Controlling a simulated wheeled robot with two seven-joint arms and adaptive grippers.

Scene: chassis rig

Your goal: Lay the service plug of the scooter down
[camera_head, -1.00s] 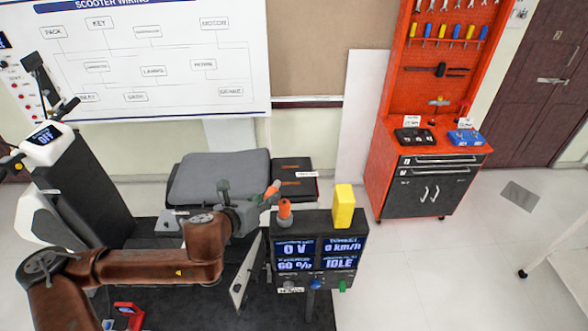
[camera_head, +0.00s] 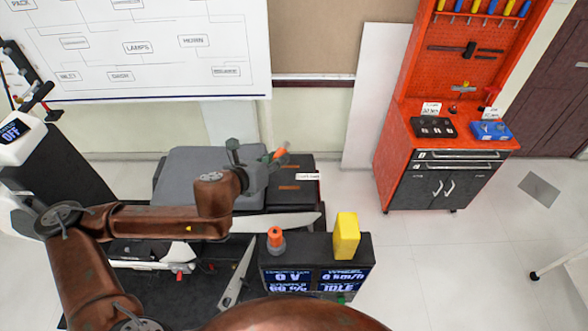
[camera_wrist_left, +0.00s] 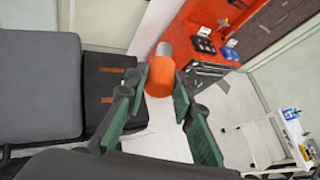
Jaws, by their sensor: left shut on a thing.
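My left gripper (camera_head: 272,158) is shut on the service plug (camera_head: 280,152), an orange piece with a grey end. In the left wrist view, the plug (camera_wrist_left: 159,82) sits between the green fingers of my left gripper (camera_wrist_left: 160,98), its grey end pointing away. In the head view it is tilted and appears in front of a black case (camera_head: 293,192) with brown straps. Its height above the case is hard to tell. My right gripper is not in view.
A dark display console (camera_head: 315,250) carries a second orange knob (camera_head: 275,238) and a yellow block (camera_head: 346,236). The grey scooter seat (camera_head: 180,178) lies left of the black case. A red tool cabinet (camera_head: 440,140) stands at the right, with clear floor before it.

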